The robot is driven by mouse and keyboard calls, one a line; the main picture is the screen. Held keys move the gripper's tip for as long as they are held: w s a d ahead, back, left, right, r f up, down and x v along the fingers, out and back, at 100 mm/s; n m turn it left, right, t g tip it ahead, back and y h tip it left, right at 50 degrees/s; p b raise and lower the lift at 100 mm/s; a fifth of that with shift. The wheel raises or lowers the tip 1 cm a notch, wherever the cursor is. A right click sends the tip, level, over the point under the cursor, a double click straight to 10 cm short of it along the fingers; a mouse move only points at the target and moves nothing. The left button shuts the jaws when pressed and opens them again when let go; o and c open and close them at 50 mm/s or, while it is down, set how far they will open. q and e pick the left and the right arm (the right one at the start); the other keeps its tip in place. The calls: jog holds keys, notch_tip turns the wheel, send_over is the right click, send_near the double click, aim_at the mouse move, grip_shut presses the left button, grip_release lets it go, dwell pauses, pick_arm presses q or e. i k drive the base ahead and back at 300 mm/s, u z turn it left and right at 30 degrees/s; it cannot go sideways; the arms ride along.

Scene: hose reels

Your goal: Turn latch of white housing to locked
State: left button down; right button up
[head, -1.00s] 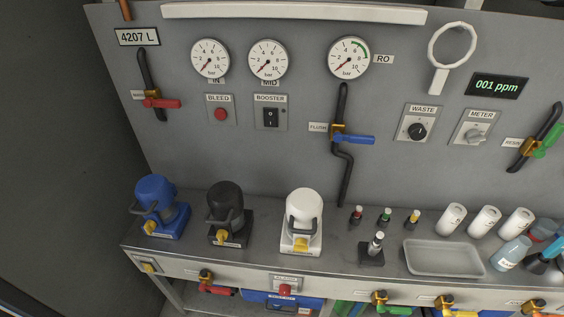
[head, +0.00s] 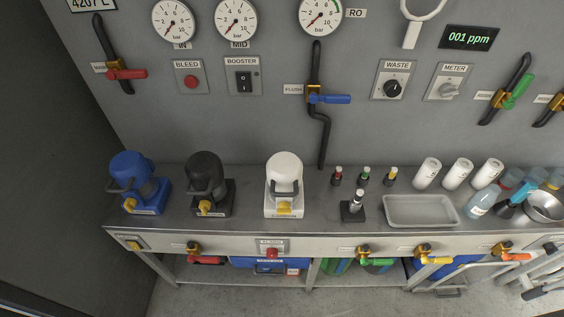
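The white housing (head: 284,180) stands upright on the steel bench, right of a black housing and left of the small bottles. It has a white domed top, a dark grey handle around its front and a white base with a label. A yellow latch (head: 284,208) sits low on the front of its base. The latch is too small to tell whether it is locked. Neither of my grippers shows in the head view.
A blue housing (head: 132,180) and a black housing (head: 207,182) stand left of it. Small capped bottles (head: 364,176), a probe stand (head: 353,207) and a grey tray (head: 421,211) lie to the right. The bench front (head: 225,243) carries several valves. The bench strip before the white housing is clear.

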aim_at(284, 209)
jog(key=u, duration=0.7)
jog(key=k, duration=1.3)
jog(key=z, duration=1.5)
jog(key=i, duration=0.55)
jog(key=z, duration=0.05)
